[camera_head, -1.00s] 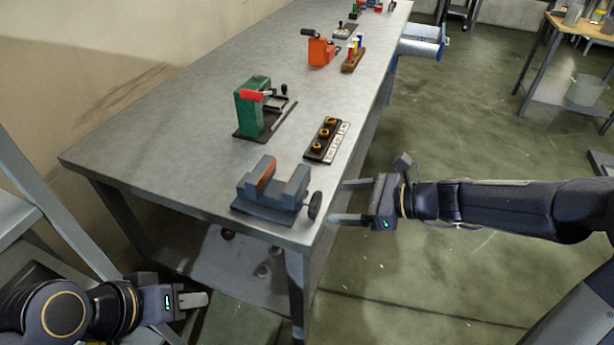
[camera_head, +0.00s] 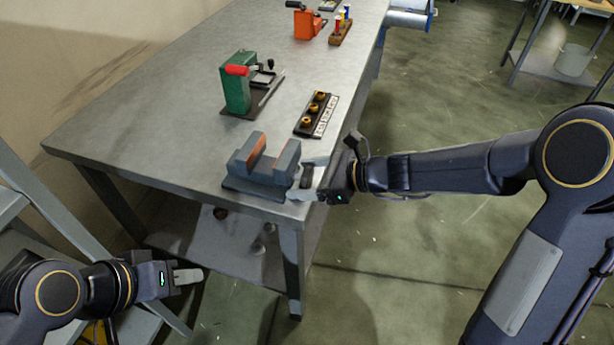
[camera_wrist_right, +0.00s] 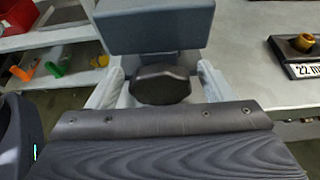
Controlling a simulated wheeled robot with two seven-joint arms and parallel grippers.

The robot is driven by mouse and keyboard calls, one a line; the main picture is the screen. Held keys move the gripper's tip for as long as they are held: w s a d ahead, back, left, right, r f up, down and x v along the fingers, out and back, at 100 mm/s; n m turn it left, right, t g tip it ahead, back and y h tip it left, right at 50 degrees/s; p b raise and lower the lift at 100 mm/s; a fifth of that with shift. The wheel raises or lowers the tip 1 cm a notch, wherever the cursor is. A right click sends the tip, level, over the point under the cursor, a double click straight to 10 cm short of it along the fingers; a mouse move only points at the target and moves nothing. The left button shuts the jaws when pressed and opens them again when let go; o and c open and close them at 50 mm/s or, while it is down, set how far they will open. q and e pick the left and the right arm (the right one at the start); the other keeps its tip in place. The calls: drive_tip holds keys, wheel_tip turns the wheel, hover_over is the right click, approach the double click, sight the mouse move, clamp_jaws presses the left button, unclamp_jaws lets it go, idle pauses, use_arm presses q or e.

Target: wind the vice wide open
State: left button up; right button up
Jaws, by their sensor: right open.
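The vice (camera_head: 262,168) sits at the near corner of the workbench. Its two blue-grey jaws with orange-brown inner faces stand apart with a gap between them. Its dark hand knob (camera_head: 306,176) is on the right side; in the right wrist view the knob (camera_wrist_right: 162,84) lies between my two fingers, below the blue-grey jaw block (camera_wrist_right: 155,28). My right gripper (camera_head: 307,178) is open, its fingers on either side of the knob, with small gaps seen. My left gripper (camera_head: 188,276) is at the lower left, off the bench; its finger opening cannot be made out.
The workbench (camera_head: 150,125) holds a green device (camera_head: 238,88), a dark strip with brass-coloured pieces (camera_head: 316,113) and an orange device (camera_head: 308,25) farther back. A grey rack (camera_head: 30,200) stands at the left. The bench top left of the vice is clear.

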drive_tip(key=c, duration=0.9)
drive_tip(key=shift+f+b, duration=0.2)
drive_tip(key=shift+b, duration=0.6)
drive_tip(key=shift+c, duration=0.3)
drive_tip(key=n+t+b, duration=0.2)
drive_tip(key=n+b, duration=0.2)
drive_tip(key=b, duration=0.6)
drive_tip(key=shift+f+t, duration=0.15)
drive_tip(key=shift+t, duration=0.15)
drive_tip(key=shift+h+b, duration=0.3)
drive_tip(key=shift+b, duration=0.25)
drive_tip(key=shift+r+n+t, duration=0.3)
drive_tip(key=shift+r, duration=0.05)
